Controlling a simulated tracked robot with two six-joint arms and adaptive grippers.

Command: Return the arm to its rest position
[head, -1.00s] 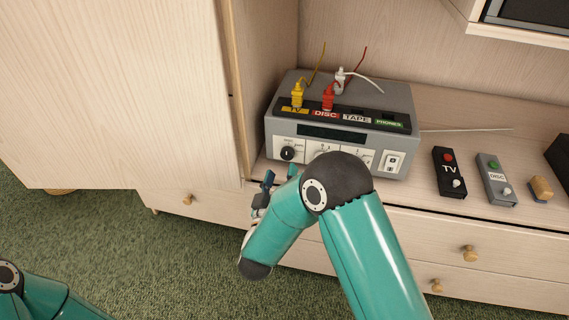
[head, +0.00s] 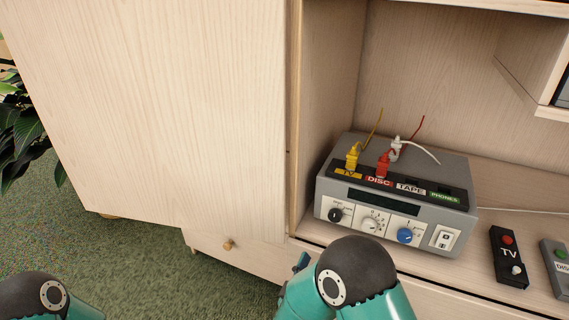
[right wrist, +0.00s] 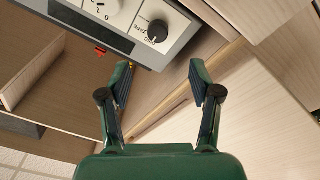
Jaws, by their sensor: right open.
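My right arm (head: 352,272) is bent in front of the cabinet at the bottom middle of the head view. Its gripper is mostly hidden behind the arm there, with only a teal bit showing. In the right wrist view the right gripper (right wrist: 160,82) is open, its two fingers apart with nothing between them. The grey switch box (head: 395,190) is beyond the fingers, and its black knob (right wrist: 158,31) shows near the top of the wrist view. My left arm (head: 48,292) shows only as a dark joint and teal link at bottom left; its gripper is out of view.
The box carries a yellow plug (head: 352,158), a red plug (head: 383,163) and a white plug (head: 396,147). A TV remote (head: 508,257) and a DISC remote (head: 556,266) lie right of it. A large cabinet door (head: 160,110) stands left. A plant (head: 25,125) is far left.

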